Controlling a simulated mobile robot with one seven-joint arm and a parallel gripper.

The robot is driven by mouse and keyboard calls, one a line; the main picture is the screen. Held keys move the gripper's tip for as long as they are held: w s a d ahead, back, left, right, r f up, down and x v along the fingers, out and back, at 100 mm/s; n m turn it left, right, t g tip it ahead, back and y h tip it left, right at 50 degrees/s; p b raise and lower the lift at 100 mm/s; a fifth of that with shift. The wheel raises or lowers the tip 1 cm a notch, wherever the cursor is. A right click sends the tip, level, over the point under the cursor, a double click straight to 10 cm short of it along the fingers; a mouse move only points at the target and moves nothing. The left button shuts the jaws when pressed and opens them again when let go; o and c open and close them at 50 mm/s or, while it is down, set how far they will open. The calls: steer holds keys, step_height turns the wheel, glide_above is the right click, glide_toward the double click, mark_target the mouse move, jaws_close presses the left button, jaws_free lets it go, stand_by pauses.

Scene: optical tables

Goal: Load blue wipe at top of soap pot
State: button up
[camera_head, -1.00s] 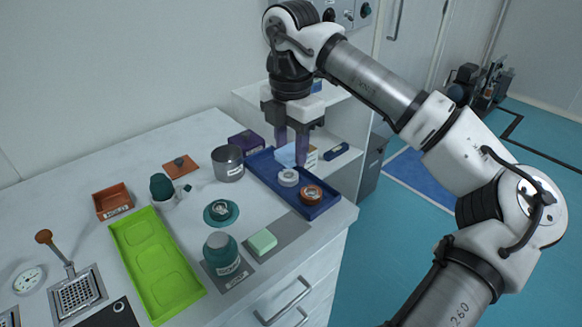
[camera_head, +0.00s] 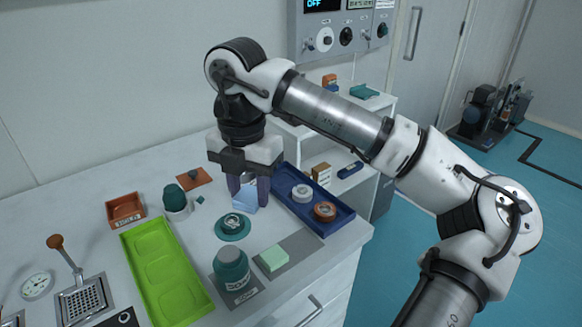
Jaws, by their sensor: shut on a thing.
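My gripper (camera_head: 248,190) is shut on a pale blue wipe (camera_head: 245,201), held between its two purple fingers above the table, left of the blue tray. The soap pot appears to be the teal jar with a grey top (camera_head: 231,267), standing upright on a grey mat nearer the front edge. The wipe is apart from the jar, farther back. A round teal piece (camera_head: 233,227) lies between them on the table.
The blue tray (camera_head: 328,229) holds a white ring (camera_head: 302,192) and an orange-brown ring (camera_head: 325,211). A pale green block (camera_head: 274,258) lies beside the jar. A lime green tray (camera_head: 164,271), an orange box (camera_head: 125,209) and a teal-topped pot (camera_head: 175,199) stand to the left.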

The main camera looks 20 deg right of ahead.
mark_target(228, 254)
steer(key=shift+s+a+f+n+b, duration=0.55)
steer(key=shift+a+f, duration=0.35)
steer(key=shift+f, duration=0.4)
steer(key=shift+s+a+f+n+b, duration=0.35)
steer(key=shift+a+f+n+b, duration=0.4)
steer(key=shift+f, duration=0.6)
steer(key=shift+s+a+f+n+b, duration=0.45)
steer(key=shift+a+f+b, duration=0.25)
steer(key=shift+a+f, duration=0.5)
steer(key=shift+d+f, duration=0.1)
steer(key=shift+f+b, duration=1)
steer(key=shift+b, duration=0.25)
steer(key=shift+r, duration=0.1)
steer(key=shift+r+p, duration=1.95)
steer(key=shift+r, duration=1.55)
steer(key=shift+s+f, duration=0.1)
